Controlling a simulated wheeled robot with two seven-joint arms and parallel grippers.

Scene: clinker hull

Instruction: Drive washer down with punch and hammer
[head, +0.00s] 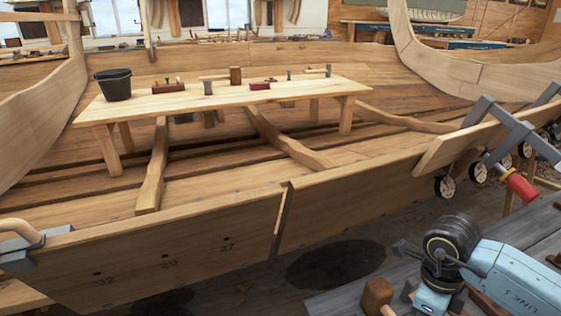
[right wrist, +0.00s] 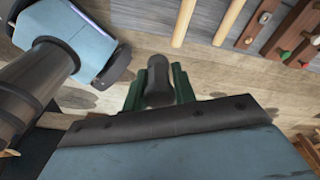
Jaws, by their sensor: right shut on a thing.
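My right gripper (right wrist: 158,100) shows in the right wrist view, its green-sided fingers shut on a dark, rounded piece (right wrist: 158,80). I cannot tell whether this is the hammer or the punch. In the head view my blue right arm (head: 515,275) reaches in at the lower right, beside the hull's outer side; its fingertips are not clear there. The hull plank (head: 170,275) has small dark spots above the marks 32, 29 and 27. I cannot make out a washer on them. My left gripper is not in view.
A wooden bench (head: 225,98) inside the hull carries a dark bucket (head: 114,84) and several small tools. A clamp (head: 520,185) with a red handle grips a plank at right.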

